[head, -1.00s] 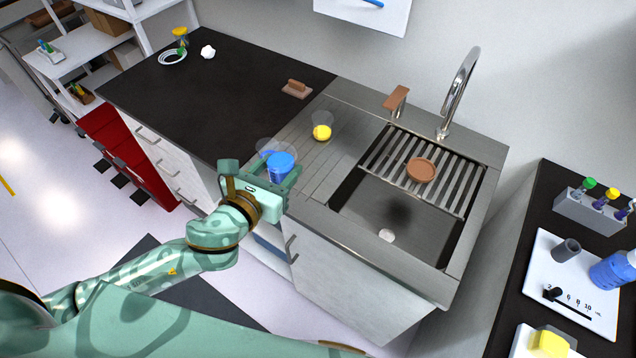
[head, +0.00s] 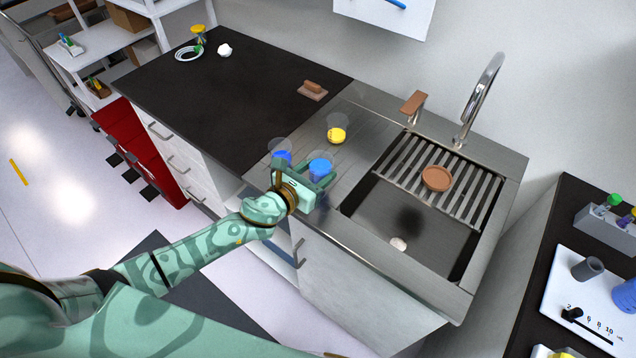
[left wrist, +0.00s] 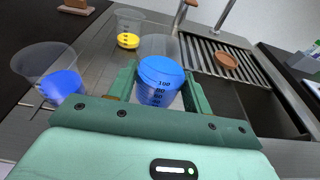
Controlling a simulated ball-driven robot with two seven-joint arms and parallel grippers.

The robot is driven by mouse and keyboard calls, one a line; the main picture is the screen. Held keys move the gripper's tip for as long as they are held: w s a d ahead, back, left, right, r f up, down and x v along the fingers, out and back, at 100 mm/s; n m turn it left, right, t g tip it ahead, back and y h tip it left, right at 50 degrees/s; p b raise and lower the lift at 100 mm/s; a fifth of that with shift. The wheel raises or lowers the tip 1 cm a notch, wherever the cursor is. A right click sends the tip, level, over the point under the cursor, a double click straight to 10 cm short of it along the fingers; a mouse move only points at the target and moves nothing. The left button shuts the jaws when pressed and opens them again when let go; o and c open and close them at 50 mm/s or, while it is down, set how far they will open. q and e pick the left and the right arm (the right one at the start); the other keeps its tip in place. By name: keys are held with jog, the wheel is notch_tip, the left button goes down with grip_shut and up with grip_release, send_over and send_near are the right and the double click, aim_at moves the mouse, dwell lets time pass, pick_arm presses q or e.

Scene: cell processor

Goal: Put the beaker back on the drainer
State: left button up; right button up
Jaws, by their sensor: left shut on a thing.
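My left gripper (head: 318,182) is shut on a clear beaker with blue liquid (head: 320,168), above the front part of the grooved steel drainer (head: 352,160). In the left wrist view this beaker (left wrist: 162,78) is upright between the fingers and shows volume marks. I cannot tell whether its base touches the steel. A second beaker with blue liquid (head: 281,156) stands just left of the gripper; it also shows in the left wrist view (left wrist: 58,82). A beaker with yellow liquid (head: 336,134) stands behind, on the drainer. My right gripper is not in view.
The sink basin (head: 415,225) lies right of the drainer, with a slatted rack (head: 465,190) and a brown dish (head: 436,178) on it. A tap (head: 485,95) rises behind. The dark counter (head: 235,100) at left is mostly clear. A brown block (head: 313,88) lies near its right edge.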

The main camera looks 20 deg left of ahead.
aim_at(318, 180)
pick_arm(q)
jog(key=f+b, duration=0.1)
jog(key=f, duration=0.1)
jog(key=f+b, duration=0.1)
jog(key=f, duration=0.1)
jog(key=shift+w+b, duration=0.3)
jog(key=shift+r, duration=0.15)
jog(key=o, duration=1.1)
jog(key=shift+f, duration=0.25)
jog(key=o, duration=0.4)
jog(key=shift+r, duration=0.1)
